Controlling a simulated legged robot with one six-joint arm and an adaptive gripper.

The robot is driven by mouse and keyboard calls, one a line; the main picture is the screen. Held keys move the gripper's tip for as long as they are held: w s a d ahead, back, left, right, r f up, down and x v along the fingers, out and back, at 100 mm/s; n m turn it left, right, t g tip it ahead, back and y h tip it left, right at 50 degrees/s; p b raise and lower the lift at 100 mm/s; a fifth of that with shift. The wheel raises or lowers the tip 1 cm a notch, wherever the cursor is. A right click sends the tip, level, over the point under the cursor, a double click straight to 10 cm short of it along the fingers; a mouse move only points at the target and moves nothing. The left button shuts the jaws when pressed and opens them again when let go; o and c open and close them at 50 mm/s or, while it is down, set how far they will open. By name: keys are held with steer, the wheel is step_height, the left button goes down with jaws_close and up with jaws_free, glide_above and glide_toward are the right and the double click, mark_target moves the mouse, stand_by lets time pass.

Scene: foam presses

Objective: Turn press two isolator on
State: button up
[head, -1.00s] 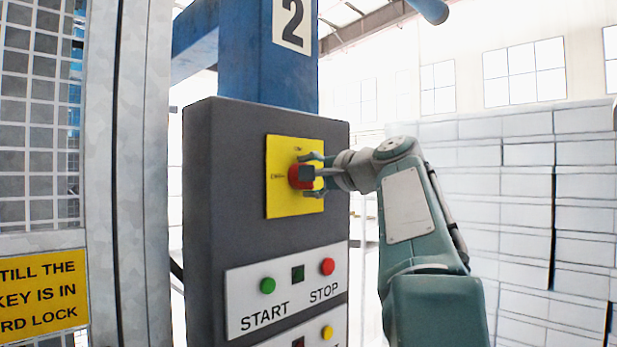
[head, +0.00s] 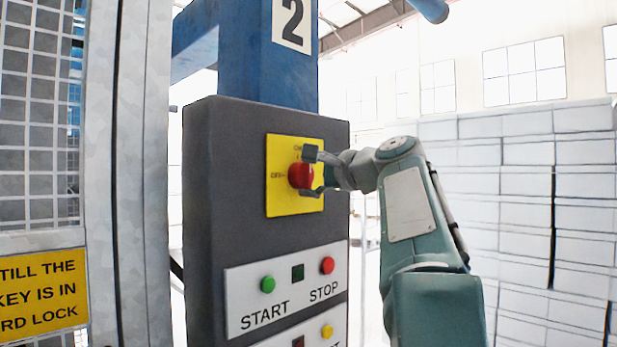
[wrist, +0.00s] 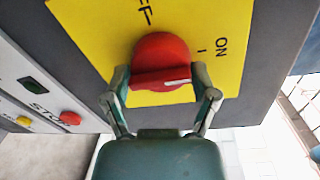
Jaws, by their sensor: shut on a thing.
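The red isolator knob (head: 300,176) sits on a yellow plate (head: 282,200) marked ON at the top and OFF at the left, on the panel under the number 2. In the wrist view, the knob (wrist: 160,55) has its grip bar lying across the picture between my two fingers. The white mark on the bar is at its right end, on the side of the ON label (wrist: 221,48). My gripper (head: 313,173) comes from the right and is shut on the knob, one finger above and one below; it also shows in the wrist view (wrist: 162,88).
Below the plate are a green START button (head: 267,285) and a red STOP button (head: 328,265). A mesh gate (head: 40,130) with a yellow sign stands at the left. White stacked blocks (head: 500,190) stand behind my arm at the right.

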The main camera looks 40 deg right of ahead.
steer(key=shift+r, duration=0.2)
steer(key=o, duration=1)
steer(key=shift+w+f, duration=0.1)
steer(key=shift+f, duration=0.1)
steer(key=s+d+r, duration=0.1)
steer(key=s, duration=1.1)
